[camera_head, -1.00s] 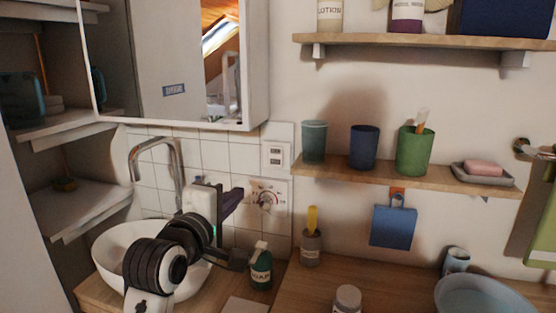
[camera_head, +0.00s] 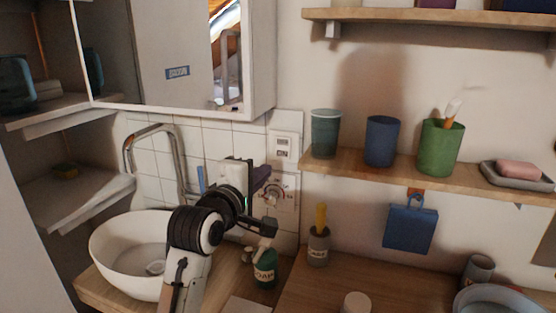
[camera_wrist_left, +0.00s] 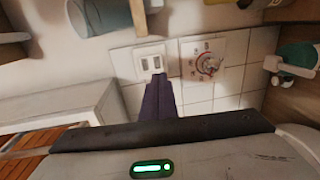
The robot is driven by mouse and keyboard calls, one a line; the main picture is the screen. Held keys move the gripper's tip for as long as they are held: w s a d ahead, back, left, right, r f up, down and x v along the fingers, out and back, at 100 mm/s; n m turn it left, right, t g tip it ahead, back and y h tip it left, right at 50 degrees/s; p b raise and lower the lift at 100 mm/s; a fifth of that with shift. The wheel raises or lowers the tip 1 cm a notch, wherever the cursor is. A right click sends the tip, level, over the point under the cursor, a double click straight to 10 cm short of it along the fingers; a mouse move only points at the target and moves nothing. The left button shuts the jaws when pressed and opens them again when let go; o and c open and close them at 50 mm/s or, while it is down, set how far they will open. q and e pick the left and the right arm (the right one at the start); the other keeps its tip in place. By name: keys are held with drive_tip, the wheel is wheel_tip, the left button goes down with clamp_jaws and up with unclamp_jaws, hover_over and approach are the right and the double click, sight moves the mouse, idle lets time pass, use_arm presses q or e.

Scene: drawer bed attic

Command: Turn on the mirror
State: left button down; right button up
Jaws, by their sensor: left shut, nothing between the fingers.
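The mirror (camera_head: 150,45) is the front of a white wall cabinet at the upper left of the head view; the white cabinet also shows at the left of the wrist view (camera_wrist_left: 70,108). Contact cannot be told.
A white basin (camera_head: 120,262) and a curved faucet (camera_head: 152,132) are left of my arm. A green soap bottle (camera_head: 265,268) stands just below the gripper. A wooden shelf (camera_head: 330,168) with several cups begins right of the switch plate.

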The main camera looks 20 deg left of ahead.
use_arm(q)
drive_tip(key=p, duration=0.1)
approach(283, 157)
drive_tip(key=w, duration=0.5)
drive_tip(key=shift+f, duration=0.2)
drive_tip(key=shift+w+f, duration=0.1)
drive_tip(key=shift+w, duration=0.6)
